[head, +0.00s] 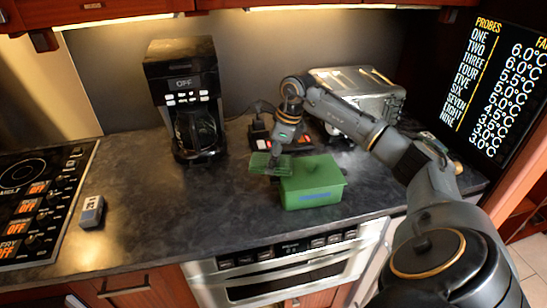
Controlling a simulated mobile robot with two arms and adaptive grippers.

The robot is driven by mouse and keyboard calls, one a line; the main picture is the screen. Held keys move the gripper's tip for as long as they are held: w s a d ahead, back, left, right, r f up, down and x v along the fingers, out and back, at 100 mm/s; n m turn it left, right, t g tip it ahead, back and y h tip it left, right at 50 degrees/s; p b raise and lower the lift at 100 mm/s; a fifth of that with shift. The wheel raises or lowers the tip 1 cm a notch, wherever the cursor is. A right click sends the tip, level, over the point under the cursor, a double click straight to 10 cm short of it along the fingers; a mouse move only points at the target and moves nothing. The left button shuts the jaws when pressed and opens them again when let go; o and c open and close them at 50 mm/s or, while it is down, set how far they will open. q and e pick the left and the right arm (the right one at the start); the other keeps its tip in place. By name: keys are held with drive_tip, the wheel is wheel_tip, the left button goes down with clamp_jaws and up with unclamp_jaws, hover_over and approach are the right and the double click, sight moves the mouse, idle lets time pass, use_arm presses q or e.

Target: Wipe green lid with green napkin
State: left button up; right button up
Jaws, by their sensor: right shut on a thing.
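A green box stands on the dark counter, topped by a green lid (322,172) with a small darker spot near its middle. My right gripper (278,158) points down at the back left corner of the lid and is shut on the green napkin (262,162). The napkin is thin and flat, and sticks out left of the lid. I cannot tell whether it touches the lid. The gripper's fingertips are small and partly hidden by the napkin. My left gripper is not in view.
A black coffee maker (184,85) stands at the back left. A silver toaster (362,95) stands behind my right arm. A stovetop (35,200) and a small grey device (91,212) are at the left. The front middle of the counter (200,215) is clear.

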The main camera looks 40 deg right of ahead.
drive_tip(key=shift+r+p, duration=1.7)
drive_tip(key=shift+r, duration=1)
drive_tip(key=shift+r+p, duration=1.15)
drive_tip(key=shift+r, duration=0.4)
drive_tip(key=shift+f, duration=0.1)
